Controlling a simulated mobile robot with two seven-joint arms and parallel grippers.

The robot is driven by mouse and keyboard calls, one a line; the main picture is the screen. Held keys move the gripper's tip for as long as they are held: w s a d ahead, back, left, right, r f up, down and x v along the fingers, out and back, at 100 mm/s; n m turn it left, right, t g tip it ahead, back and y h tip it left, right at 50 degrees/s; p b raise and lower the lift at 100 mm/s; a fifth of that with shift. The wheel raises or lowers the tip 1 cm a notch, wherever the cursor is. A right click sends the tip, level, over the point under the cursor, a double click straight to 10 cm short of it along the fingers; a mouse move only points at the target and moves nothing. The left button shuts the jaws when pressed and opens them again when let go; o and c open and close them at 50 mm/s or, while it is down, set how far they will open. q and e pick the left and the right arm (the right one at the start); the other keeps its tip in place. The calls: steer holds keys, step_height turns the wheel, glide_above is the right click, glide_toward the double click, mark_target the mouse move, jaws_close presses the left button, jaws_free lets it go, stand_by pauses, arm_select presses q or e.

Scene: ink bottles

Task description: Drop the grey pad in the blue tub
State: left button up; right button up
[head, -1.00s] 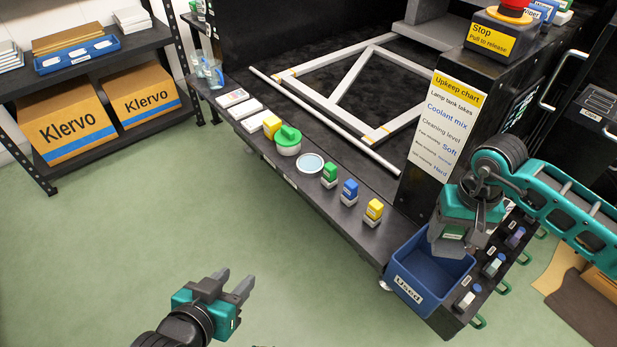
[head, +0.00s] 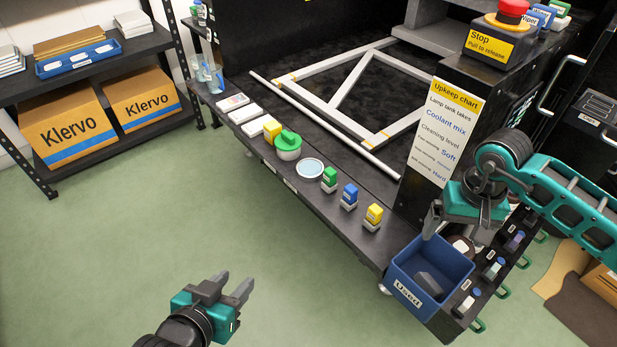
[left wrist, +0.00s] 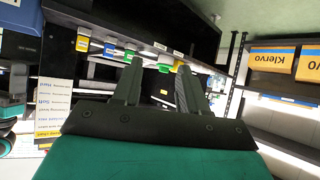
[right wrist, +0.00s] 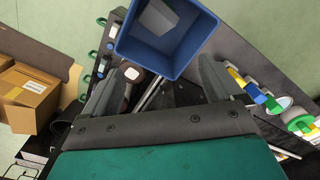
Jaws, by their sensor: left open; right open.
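The grey pad (head: 428,284) lies inside the blue tub (head: 403,288) labelled "Used", at the right end of the bench's front ledge. In the right wrist view the pad (right wrist: 160,17) also shows inside the tub (right wrist: 168,60). My right gripper (head: 458,228) is open and empty above the tub's far side, apart from the pad. In the right wrist view its two spread fingers (right wrist: 163,85) have nothing between them. My left gripper (head: 232,283) is open and empty over the green floor, well left of the tub. Its parted fingers show in the left wrist view (left wrist: 159,72).
Green (head: 329,178), blue (head: 349,195) and yellow (head: 373,215) bottles stand along the ledge left of the tub. A round dish (head: 310,168) and a green-topped pot (head: 288,146) stand further left. The chart pillar (head: 438,135) rises behind the tub.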

step_height(320, 180, up, 11)
steer(key=p, duration=0.2)
steer(key=shift+f, duration=0.1)
